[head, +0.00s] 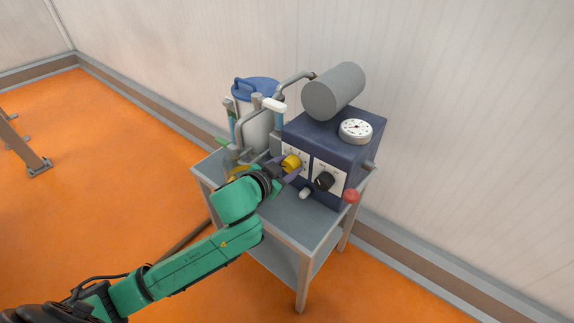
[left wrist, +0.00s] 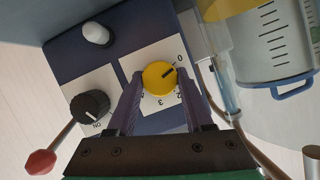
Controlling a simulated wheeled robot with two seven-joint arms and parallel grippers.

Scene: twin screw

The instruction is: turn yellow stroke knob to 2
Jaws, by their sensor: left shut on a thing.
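The yellow stroke knob (head: 291,161) sits on a white dial plate on the front of a dark blue box (head: 364,134). My left gripper (head: 284,167) has its purple fingers at the knob. In the left wrist view, the fingers of the left gripper (left wrist: 160,76) lie on either side of the yellow knob (left wrist: 158,75) and are shut on it. The knob's dark mark points to the upper right, towards the printed 0. A 3 shows below the knob; the fingers partly hide other numbers. My right gripper is not in view.
A black knob (head: 324,181) with an ON label is beside the yellow one. A red-ended lever (head: 351,196) and a white knob (head: 305,193) are close by. A blue-lidded vessel (head: 256,88) and pipes stand left of the box on a grey table (head: 293,220).

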